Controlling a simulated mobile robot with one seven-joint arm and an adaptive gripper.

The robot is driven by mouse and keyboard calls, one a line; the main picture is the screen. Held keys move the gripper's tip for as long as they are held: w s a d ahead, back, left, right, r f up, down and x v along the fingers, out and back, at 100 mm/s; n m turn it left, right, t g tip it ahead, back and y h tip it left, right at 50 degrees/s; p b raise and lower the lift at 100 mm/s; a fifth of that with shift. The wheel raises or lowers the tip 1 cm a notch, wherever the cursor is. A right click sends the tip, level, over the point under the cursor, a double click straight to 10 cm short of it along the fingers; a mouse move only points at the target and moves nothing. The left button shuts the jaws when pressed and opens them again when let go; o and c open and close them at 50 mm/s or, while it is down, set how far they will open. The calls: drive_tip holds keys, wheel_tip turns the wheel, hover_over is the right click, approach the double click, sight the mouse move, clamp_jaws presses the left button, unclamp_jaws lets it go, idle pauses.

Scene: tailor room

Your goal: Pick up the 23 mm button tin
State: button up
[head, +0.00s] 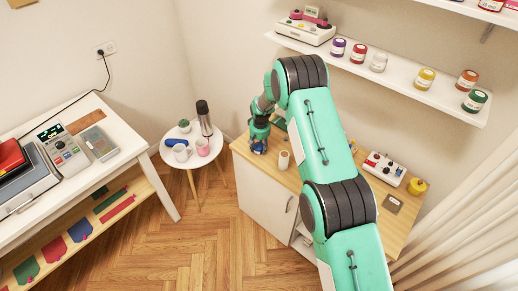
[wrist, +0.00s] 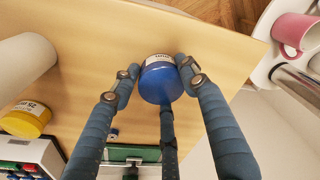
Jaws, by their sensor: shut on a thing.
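A round blue tin (wrist: 160,82) with a white label sits between the blue-grey fingers of my gripper (wrist: 158,76) in the wrist view. The label is too small to read surely. The fingers are shut on the tin from both sides, close to the wooden top; I cannot tell whether it touches it. In the head view, my gripper (head: 258,142) is low over the left end of the wooden cabinet top, and the blue tin (head: 258,149) shows only partly beneath it.
On the wooden cabinet top (wrist: 95,55) stand a pale cylinder (wrist: 24,60), a yellow tin (wrist: 25,119) and a machine with coloured buttons (head: 384,168). A round white side table (head: 212,170) with a pink mug (head: 202,147) stands left of the cabinet. A wall shelf (head: 400,88) holds several jars.

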sight(259, 146)
drive_tip(key=shift+r, duration=0.15)
drive_tip(key=shift+r, duration=0.8)
drive_tip(key=shift+s+r, duration=0.1)
drive_tip(key=shift+r, duration=0.8)
drive_tip(key=s+d+r, duration=0.1)
drive_tip(key=s+d, duration=0.1)
drive_tip(key=s, duration=1.3)
drive_tip(key=shift+s+d+r, duration=0.15)
drive_tip(key=shift+s+d, duration=0.1)
